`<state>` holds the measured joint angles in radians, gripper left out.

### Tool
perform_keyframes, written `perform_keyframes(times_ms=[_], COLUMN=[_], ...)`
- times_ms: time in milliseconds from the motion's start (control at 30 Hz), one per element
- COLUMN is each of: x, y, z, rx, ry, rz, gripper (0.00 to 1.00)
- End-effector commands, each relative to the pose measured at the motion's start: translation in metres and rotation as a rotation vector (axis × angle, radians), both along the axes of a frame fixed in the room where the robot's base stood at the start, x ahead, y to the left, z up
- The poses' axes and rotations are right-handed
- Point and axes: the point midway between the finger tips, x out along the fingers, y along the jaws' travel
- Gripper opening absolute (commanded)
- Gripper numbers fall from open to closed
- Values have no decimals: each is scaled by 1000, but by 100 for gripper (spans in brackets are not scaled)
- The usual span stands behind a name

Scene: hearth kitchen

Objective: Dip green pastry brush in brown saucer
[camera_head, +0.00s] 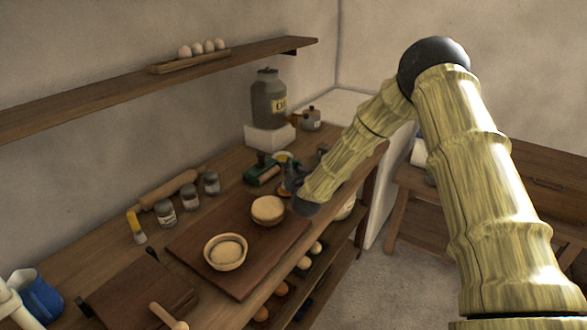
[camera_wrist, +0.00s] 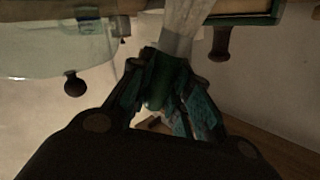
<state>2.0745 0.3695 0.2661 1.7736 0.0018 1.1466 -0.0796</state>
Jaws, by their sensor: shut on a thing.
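My gripper (camera_wrist: 165,98) shows in the wrist view with its dark teal fingers closed around a green piece, the handle of the pastry brush (camera_wrist: 155,92). A pale, flared part, which looks like its bristles (camera_wrist: 185,22), extends toward the top of that view. In the head view my gripper (camera_head: 292,178) is at the back right of the counter, past the two bowls, and my arm partly hides it. A small orange-brown patch (camera_head: 286,188) beside it may be the brown saucer, but it is mostly hidden and I cannot be sure. I cannot tell whether the brush touches it.
A dark board (camera_head: 190,245) holds a bowl (camera_head: 226,264) and a round pale-topped item (camera_head: 267,210). A green item (camera_head: 262,173) lies left of my gripper. A large jar (camera_head: 268,98) stands behind on a white block (camera_head: 270,139). Several small jars (camera_head: 188,195) line the wall.

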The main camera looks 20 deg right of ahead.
Motion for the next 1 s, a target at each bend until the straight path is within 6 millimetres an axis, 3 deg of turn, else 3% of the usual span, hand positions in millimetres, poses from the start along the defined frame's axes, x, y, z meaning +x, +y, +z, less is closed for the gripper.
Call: perform_keyframes(times_ms=[1000], x=[0], y=[0], z=[-10], rx=[0], ry=[0], rz=[0], gripper=[0])
